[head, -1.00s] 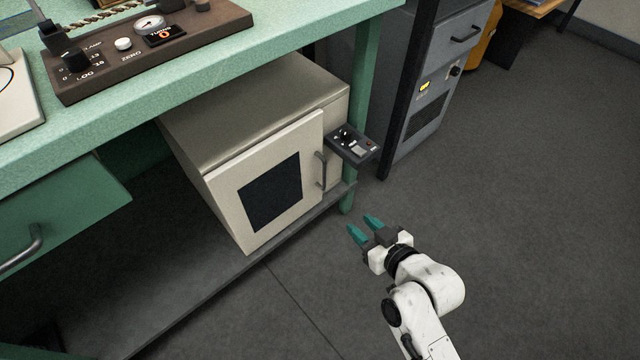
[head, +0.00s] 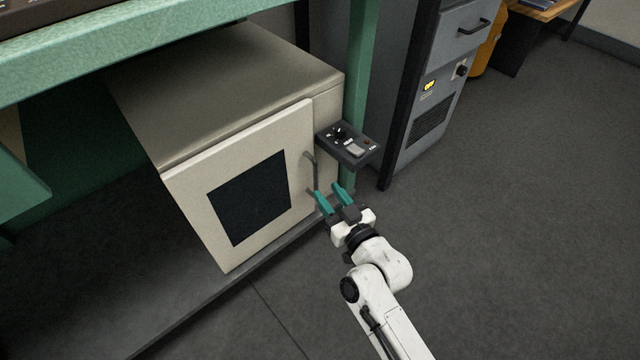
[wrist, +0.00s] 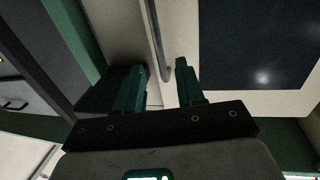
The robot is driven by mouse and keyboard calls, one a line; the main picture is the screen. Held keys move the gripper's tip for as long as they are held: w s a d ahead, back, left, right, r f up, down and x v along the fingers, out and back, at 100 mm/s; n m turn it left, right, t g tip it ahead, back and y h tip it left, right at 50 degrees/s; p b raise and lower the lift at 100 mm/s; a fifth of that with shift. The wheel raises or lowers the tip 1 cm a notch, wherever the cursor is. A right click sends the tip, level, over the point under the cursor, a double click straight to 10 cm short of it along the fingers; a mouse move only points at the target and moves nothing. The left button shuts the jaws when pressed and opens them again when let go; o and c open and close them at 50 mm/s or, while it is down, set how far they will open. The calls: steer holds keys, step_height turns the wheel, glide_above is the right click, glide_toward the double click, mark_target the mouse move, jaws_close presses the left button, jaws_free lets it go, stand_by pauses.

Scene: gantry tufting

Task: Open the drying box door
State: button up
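The drying box (head: 225,85) is a beige cabinet on a low shelf under the green bench. Its door (head: 205,190), with a dark window (head: 250,197), is shut. A grey vertical bar handle (head: 314,172) is on the door's right side. My gripper (head: 328,190) is open, its teal fingers close to the handle's lower end. In the wrist view the handle (wrist: 157,40) appears in the gap between the two fingers. I cannot tell whether a finger touches it. Part of the handle's lower end is hidden by the fingers in the head view.
A small dark control panel (head: 349,146) juts out just right of the box, above my gripper. A green bench leg (head: 360,90) and a grey cabinet (head: 440,110) stand behind it. The bench top (head: 150,38) overhangs the box. The floor at the right is clear.

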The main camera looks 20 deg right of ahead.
mark_target(316, 178)
steer(key=shift+w+a, duration=0.15)
steer(key=shift+w, duration=1.05)
steer(key=shift+w+a, duration=0.1)
steer(key=shift+w, duration=1.05)
steer(key=shift+c, duration=0.5)
jaws_close()
